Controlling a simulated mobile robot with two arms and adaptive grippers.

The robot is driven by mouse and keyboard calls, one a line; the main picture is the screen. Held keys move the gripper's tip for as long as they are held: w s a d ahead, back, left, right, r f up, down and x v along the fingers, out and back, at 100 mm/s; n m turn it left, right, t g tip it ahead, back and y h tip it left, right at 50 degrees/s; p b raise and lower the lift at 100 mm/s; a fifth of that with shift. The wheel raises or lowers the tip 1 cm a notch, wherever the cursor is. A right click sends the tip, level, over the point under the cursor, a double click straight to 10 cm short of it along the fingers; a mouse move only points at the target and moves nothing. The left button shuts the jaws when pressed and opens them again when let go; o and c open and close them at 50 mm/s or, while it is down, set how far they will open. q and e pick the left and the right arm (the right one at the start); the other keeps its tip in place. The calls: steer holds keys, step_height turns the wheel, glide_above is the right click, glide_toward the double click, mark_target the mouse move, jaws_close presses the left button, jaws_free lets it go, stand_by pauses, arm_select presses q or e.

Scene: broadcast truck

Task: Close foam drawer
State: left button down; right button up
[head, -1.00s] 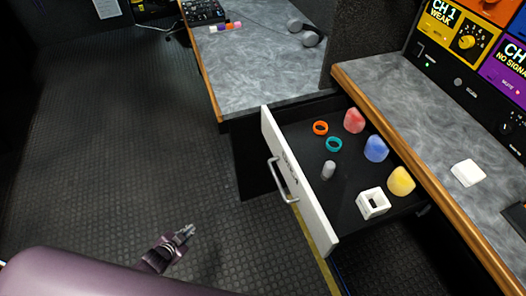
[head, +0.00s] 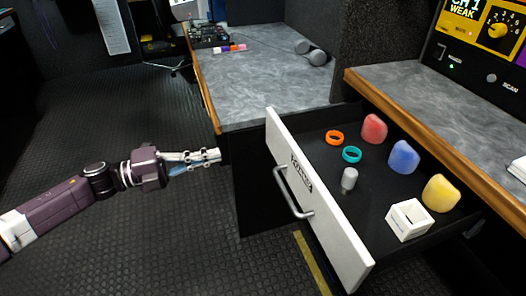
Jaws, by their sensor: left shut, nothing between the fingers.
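The foam drawer (head: 318,208) is pulled out from under the grey desk, with a white front and a metal bar handle (head: 288,192). Inside it are red (head: 374,128), blue (head: 404,156) and yellow (head: 441,193) foam covers, an orange ring (head: 335,138), a teal ring (head: 352,154), a small grey cylinder (head: 349,179) and a white square block (head: 408,220). My left gripper (head: 214,156) is shut and empty, to the left of the drawer front and apart from the handle. My right gripper is not in view.
The grey desk (head: 262,85) behind carries headphones (head: 310,52), small coloured blocks and a mixer (head: 208,32). The wood-edged counter (head: 415,105) and equipment panel stand right of the drawer. The dark floor at left is open.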

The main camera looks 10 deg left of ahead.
mark_target(274, 142)
arm_select(q)
steer(key=x, duration=1.3)
steer(key=shift+w+d, duration=0.15)
steer(key=shift+w, duration=0.05)
steer(key=shift+d, duration=0.15)
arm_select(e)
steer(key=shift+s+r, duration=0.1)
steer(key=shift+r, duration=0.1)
